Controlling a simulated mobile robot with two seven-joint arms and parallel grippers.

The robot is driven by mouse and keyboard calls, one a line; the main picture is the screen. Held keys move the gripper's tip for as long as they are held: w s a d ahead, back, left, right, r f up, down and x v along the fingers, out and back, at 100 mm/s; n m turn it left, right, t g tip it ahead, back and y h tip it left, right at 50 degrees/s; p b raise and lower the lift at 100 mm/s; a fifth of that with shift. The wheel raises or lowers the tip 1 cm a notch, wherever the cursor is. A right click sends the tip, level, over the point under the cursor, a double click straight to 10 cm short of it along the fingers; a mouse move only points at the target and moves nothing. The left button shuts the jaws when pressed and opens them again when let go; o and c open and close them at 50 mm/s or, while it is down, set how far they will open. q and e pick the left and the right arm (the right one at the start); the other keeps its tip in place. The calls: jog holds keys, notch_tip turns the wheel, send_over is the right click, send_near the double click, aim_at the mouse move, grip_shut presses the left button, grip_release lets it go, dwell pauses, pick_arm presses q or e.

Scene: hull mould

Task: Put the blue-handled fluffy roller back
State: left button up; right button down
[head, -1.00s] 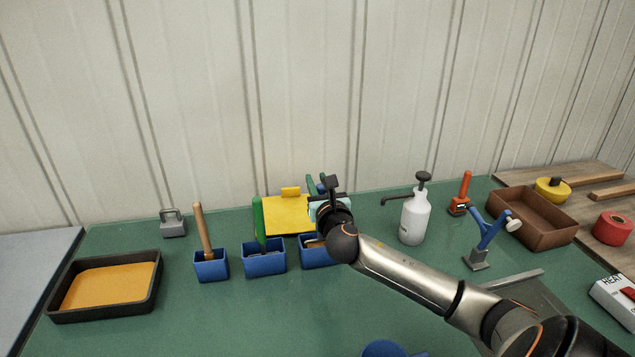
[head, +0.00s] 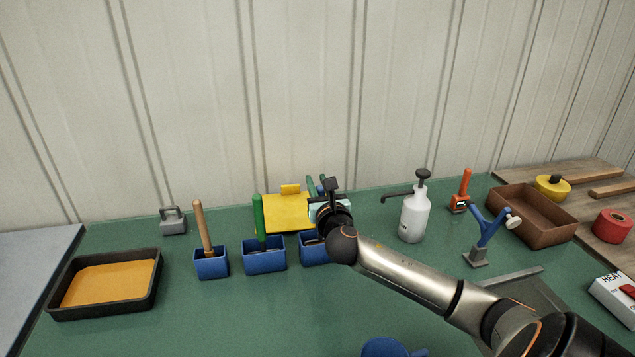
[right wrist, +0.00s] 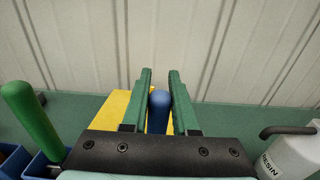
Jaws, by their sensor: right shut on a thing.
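My right gripper (head: 317,184) is shut on the blue handle (right wrist: 159,108) of a tool, which stands between the green fingers in the right wrist view. Only the rounded top of the handle shows clearly there; a fluffy roller head is not visible. In the head view the gripper is above and behind a blue bin (head: 312,249), the rightmost of three; my wrist hides part of this bin and most of the tool. Whether the tool is inside the bin or clear of it I cannot tell. My left gripper is not in view.
Left bins hold a wooden-handled tool (head: 202,225) and a green-handled tool (head: 259,218). A yellow sheet (head: 284,214) lies behind them. A white pump bottle (head: 414,218) and a blue forked stand (head: 485,232) are at right. A black tray (head: 152,290) is at left. The front middle table is mostly clear.

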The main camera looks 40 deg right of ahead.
jog(key=c, duration=0.6)
grip_release()
jog(key=shift+f, duration=0.1)
jog(key=v, duration=1.2)
jog(key=shift+s, duration=0.25)
jog(key=shift+a, duration=0.15)
